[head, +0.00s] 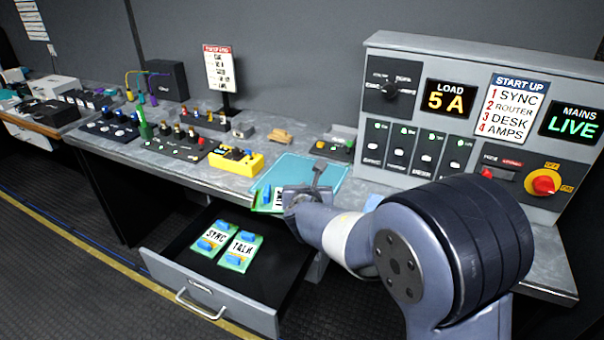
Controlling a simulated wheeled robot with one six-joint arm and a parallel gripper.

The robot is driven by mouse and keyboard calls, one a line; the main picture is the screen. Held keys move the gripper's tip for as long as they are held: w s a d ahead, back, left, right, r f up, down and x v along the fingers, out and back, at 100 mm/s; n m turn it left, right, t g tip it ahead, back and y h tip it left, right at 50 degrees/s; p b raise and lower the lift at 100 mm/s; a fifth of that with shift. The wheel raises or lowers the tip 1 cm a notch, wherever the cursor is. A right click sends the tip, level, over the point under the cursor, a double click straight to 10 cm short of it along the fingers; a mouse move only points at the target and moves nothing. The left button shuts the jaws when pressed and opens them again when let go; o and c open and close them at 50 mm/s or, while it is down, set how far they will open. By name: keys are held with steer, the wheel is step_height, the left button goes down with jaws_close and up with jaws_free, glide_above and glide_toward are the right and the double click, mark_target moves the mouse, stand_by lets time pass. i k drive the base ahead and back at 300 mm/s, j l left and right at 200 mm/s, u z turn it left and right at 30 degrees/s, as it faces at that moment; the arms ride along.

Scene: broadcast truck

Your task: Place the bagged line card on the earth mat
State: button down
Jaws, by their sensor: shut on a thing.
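The earth mat looks to be the flat teal mat (325,176) on the grey bench, left of the control panel. My gripper (287,197) is over the mat's front edge, shut on a green card (266,199) with a white label and a blue part. The label is mostly hidden by my gripper, and I cannot tell whether the card touches the mat. Two similar bagged cards, SYNC (212,238) and TALK (241,251), lie in the open drawer below.
The open drawer (212,295) sticks out below the bench. A yellow box (236,161) stands left of the mat, and a small device (332,149) stands behind it. The large control panel (480,125) rises at the right. Several switch boxes line the bench at left.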

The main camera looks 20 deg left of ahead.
mark_target(293, 176)
steer(key=i+j, duration=0.2)
steer(key=i, duration=0.2)
steer(key=i+j, duration=0.2)
steer(key=i, duration=0.2)
